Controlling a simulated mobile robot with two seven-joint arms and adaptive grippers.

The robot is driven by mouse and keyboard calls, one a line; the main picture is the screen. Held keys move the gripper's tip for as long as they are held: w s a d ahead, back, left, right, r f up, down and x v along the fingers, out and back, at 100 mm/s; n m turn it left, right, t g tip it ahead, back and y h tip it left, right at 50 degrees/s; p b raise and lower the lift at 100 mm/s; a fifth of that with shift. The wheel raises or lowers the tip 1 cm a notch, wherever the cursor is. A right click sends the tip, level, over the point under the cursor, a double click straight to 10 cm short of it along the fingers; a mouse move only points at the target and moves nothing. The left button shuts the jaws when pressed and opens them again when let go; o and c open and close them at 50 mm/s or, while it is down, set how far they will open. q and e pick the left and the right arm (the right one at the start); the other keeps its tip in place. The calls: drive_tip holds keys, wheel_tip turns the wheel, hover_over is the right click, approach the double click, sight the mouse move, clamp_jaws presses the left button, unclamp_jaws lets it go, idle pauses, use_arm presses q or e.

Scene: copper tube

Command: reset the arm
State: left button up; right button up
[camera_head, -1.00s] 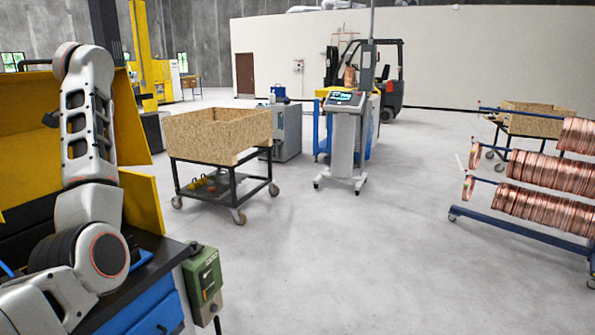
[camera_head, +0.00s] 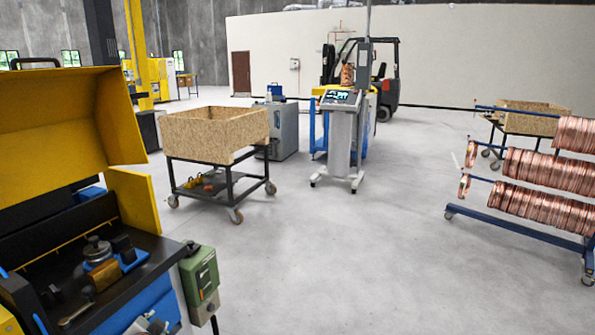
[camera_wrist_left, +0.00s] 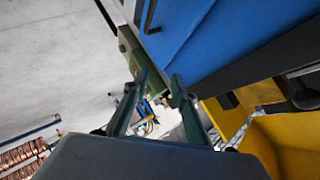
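My left gripper (camera_wrist_left: 158,82) shows in the left wrist view, with its two dark fingers apart and nothing visible between them. It is beside the blue front of the workbench (camera_wrist_left: 215,35). My left arm is not clearly visible in the head view. My right arm and right gripper are not in view. The workbench with its raised yellow cover (camera_head: 60,120) stands at the left of the head view.
A green control box (camera_head: 200,275) is at the bench's right edge. A wooden bin on a wheeled cart (camera_head: 215,135), a control pedestal (camera_head: 341,140) and a rack of copper coils (camera_head: 545,208) stand beyond. The middle floor is clear.

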use_arm(q)
drive_tip(key=s+d+f+h, duration=0.2)
drive_tip(key=s+d+f, duration=0.3)
drive_tip(key=s, duration=0.6)
drive_tip(key=s+d+f+n+h, duration=0.1)
drive_tip(key=s+d+f, duration=0.4)
drive_tip(key=s, duration=0.6)
drive_tip(key=s+d+f+n+h, duration=0.1)
drive_tip(key=s+d+f+h, duration=0.1)
drive_tip(key=s+d+f, duration=0.2)
drive_tip(key=s+d, duration=0.3)
drive_tip(key=s, duration=0.4)
drive_tip(key=shift+f+g+h, duration=0.4)
